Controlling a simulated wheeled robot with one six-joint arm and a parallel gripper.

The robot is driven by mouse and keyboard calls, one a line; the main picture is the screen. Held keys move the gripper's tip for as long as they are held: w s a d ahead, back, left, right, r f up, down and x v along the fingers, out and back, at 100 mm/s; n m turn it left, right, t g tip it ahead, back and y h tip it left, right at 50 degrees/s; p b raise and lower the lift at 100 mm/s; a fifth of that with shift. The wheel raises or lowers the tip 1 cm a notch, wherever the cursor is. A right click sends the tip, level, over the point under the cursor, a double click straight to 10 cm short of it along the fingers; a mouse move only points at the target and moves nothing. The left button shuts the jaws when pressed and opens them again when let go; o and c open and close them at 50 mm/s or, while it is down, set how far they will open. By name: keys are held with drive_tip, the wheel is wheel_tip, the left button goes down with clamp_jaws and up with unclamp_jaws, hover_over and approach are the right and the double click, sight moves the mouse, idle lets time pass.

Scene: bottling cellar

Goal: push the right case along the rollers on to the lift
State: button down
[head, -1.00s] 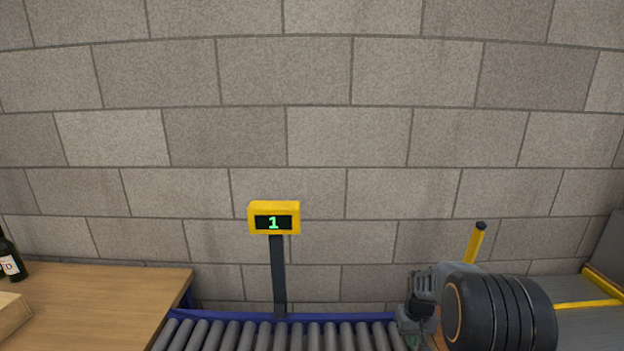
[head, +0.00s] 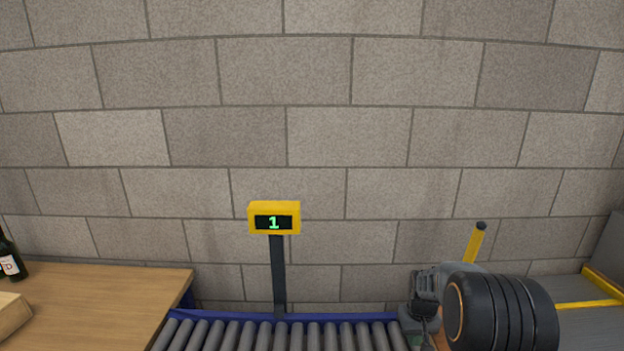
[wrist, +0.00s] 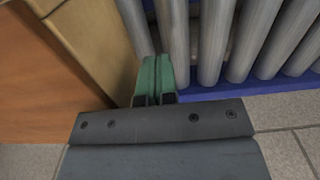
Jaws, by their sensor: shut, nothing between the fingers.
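The lift (head: 590,322) is a grey platform with yellow edging at the far right.
A yellow display (head: 274,218) reading 1 stands on a dark post behind the rollers. A wooden table (head: 110,300) is at the left, with a dark bottle (head: 10,262) and part of a wooden box (head: 12,315). A yellow post (head: 475,243) stands behind my arm. The visible rollers are bare.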

drive_tip(key=shift+d, duration=2.7)
drive_tip(key=shift+d, duration=3)
drive_tip(key=shift+d+p, duration=0.45)
drive_tip(key=shift+d, duration=2.55)
drive_tip(key=shift+d+p, duration=0.35)
drive_tip(key=shift+d, duration=2.65)
drive_tip(key=shift+s+d, duration=0.1)
